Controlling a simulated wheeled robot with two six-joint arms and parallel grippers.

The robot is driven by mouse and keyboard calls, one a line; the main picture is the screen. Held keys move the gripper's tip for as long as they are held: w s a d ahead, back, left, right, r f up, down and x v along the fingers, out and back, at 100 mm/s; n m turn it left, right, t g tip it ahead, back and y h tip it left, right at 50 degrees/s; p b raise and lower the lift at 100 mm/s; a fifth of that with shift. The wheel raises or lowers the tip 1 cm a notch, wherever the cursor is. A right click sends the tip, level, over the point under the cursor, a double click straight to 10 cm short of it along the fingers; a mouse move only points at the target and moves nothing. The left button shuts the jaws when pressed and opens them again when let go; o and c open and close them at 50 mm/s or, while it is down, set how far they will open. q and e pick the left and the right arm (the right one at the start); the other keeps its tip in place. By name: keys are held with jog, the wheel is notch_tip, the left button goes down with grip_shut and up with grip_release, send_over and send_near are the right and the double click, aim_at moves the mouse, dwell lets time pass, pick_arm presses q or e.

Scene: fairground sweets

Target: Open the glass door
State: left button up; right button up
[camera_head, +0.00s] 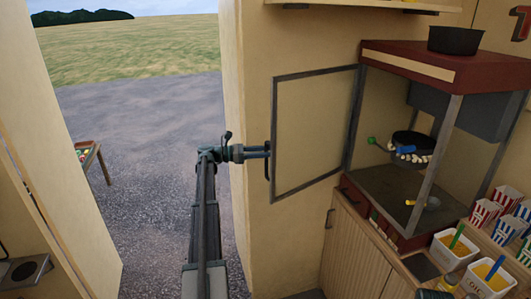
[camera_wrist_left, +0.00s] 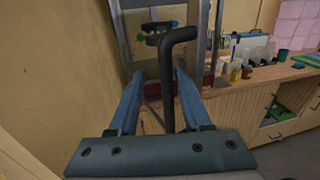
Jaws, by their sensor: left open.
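The glass door (camera_head: 310,77) is a clear pane in a grey metal frame. It stands swung wide open to the left of the red popcorn machine (camera_head: 415,58), whose front opening is uncovered. Its black handle (camera_head: 267,165) is on the door's free edge, far from the machine. My left gripper (camera_head: 268,151) is at the handle with its jaws open. In the left wrist view the handle (camera_wrist_left: 168,85) stands between the two blue fingers, with gaps on both sides. My right gripper is not in view.
The kettle (camera_head: 410,143) hangs inside the machine. Wooden cabinets (camera_head: 350,245) stand below. A cream wall (camera_head: 255,230) is close behind the door. The doorway to the left opens onto gravel.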

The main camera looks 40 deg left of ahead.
pick_arm(q)
jog(key=v, duration=1.3)
jog(key=shift+s+a, duration=0.2)
jog(key=shift+s, duration=0.05)
